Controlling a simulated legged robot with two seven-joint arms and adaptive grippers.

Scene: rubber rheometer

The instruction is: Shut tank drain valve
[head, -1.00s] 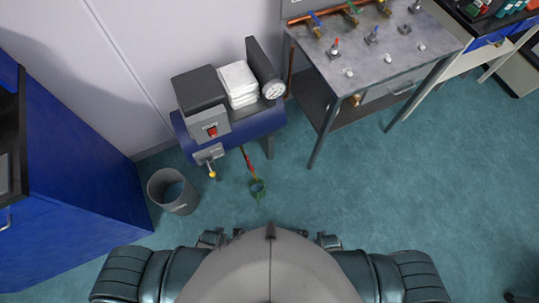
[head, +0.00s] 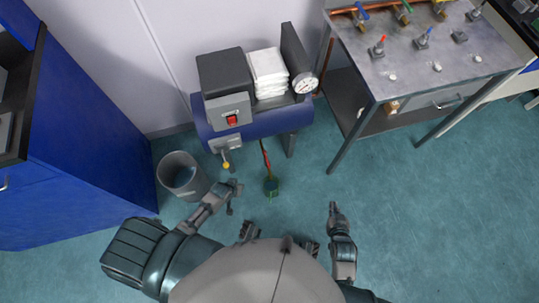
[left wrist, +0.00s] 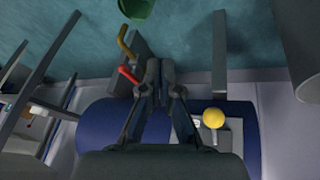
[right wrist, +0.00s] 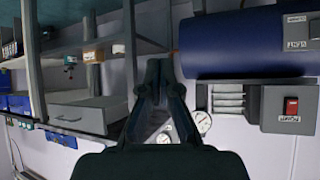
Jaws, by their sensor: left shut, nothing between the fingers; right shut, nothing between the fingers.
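The blue tank (head: 262,125) stands against the wall. A drain pipe with a red lever (head: 266,157) comes out below it, above a green cup (head: 271,187) on the floor. In the left wrist view, the red lever (left wrist: 128,75) sticks out beside a brass elbow (left wrist: 125,42), just left of my gripper's fingers. My left gripper (head: 236,188) is shut and empty, left of the green cup; its fingers also show in the left wrist view (left wrist: 158,66). My right gripper (head: 335,210) is shut and empty over the floor at the right; it shows in its wrist view (right wrist: 158,66).
A yellow-knobbed lever (head: 226,164) sits at the tank's lower left front. A grey bin (head: 182,176) stands left of my left gripper, near a blue cabinet (head: 80,150). A metal bench (head: 425,70) with valves stands at the right. The floor at right is clear.

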